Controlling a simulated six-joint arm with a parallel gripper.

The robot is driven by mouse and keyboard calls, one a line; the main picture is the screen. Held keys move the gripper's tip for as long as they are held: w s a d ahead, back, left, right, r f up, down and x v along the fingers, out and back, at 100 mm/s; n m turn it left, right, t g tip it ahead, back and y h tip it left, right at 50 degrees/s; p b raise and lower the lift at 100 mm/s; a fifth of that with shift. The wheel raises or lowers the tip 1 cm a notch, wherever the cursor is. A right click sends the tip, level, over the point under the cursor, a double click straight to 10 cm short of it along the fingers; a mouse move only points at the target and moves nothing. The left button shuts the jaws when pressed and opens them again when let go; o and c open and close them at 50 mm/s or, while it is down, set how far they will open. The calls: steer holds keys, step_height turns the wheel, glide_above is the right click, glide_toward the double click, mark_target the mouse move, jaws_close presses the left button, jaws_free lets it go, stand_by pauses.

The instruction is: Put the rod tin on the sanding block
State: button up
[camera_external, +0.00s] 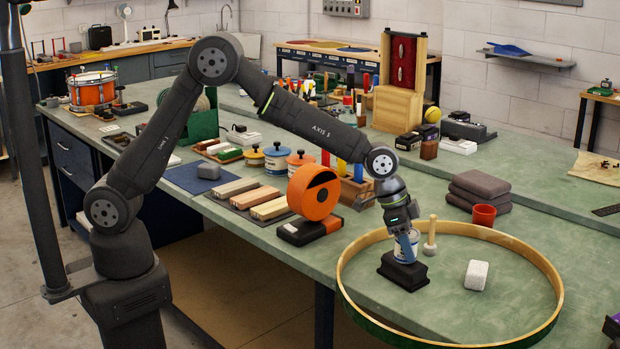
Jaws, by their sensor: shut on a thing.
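The rod tin (406,246), a small white and blue can, is held upright in my gripper (402,231), which is shut on its upper part. Directly under the tin is a black block with a wider base (403,273), which looks like the sanding block. It sits on the green bench inside the left part of a large wooden hoop. The tin's bottom is at the block's top; I cannot tell whether it rests on it or hangs just above. The gripper hides part of the tin's top.
The wooden hoop (556,290) surrounds the block, a wooden mallet (431,238) and a pale speckled block (477,275). An orange round tape-like holder (315,196) stands to the left. A red cup (484,215) and grey stacked pads (480,188) are behind. The hoop's right inside is clear.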

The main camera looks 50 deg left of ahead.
mark_target(413, 233)
steer(key=shift+f, duration=0.1)
steer(key=o, duration=1.1)
steer(key=v, duration=1.2)
steer(key=shift+d, duration=0.1)
steer(key=x, duration=1.1)
steer(key=shift+f, duration=0.4)
step_height(413, 233, up, 2)
steer(key=shift+w+r, duration=0.1)
steer(key=shift+r, duration=0.95)
